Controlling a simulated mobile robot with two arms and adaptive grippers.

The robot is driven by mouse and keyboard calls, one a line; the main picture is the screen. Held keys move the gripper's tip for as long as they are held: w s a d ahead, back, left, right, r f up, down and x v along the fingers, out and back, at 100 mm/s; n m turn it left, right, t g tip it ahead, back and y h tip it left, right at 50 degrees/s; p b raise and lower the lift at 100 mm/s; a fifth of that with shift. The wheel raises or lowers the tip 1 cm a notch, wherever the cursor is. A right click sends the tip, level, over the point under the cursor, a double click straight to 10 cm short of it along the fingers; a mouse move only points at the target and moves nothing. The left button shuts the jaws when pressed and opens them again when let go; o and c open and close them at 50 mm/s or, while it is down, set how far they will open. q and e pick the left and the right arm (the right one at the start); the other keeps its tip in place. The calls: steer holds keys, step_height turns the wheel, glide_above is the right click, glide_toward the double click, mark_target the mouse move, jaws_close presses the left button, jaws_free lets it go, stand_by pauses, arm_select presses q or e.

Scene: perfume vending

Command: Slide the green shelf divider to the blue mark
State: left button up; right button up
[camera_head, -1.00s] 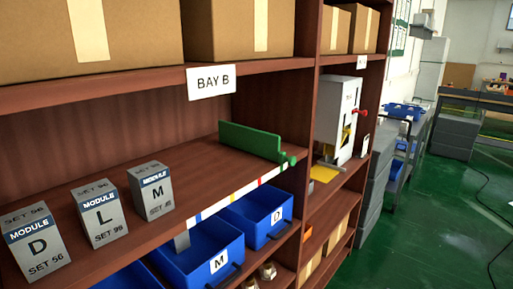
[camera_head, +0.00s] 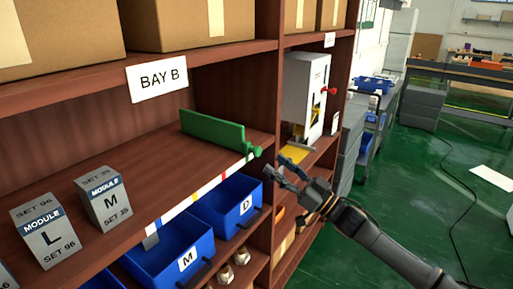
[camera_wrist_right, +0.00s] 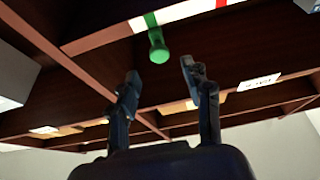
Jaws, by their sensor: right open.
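The green shelf divider (camera_head: 212,130) stands upright on the BAY B shelf, near its right end. Its round green knob (camera_head: 257,152) sticks out at the shelf's front edge. The white strip (camera_head: 207,187) along that edge has a red mark (camera_head: 223,177), a yellow mark (camera_head: 194,196) and a blue mark (camera_head: 158,224) farther left. My right gripper (camera_head: 276,167) is open and empty, just right of and below the knob. In the right wrist view the knob (camera_wrist_right: 158,50) shows ahead of the open fingers (camera_wrist_right: 160,76), between them and apart from them. My left gripper is not in view.
Grey module boxes L (camera_head: 45,230) and M (camera_head: 103,198) stand on the shelf at the left. Blue bins M (camera_head: 172,250) and D (camera_head: 228,205) sit below the edge. A white dispenser (camera_head: 303,90) stands in the right bay. The shelf between M and the divider is clear.

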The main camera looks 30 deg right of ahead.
mark_target(260, 152)
steer(key=p+x, duration=0.1)
steer(key=x, duration=0.5)
steer(key=shift+w+r+p, duration=0.2)
steer(key=shift+r+p, duration=0.05)
steer(key=shift+p, duration=0.1)
steer(key=shift+w+a+r, duration=0.1)
steer(key=shift+w+a, duration=0.15)
steer(key=shift+w, duration=0.3)
steer(key=shift+c, duration=0.2)
jaws_close()
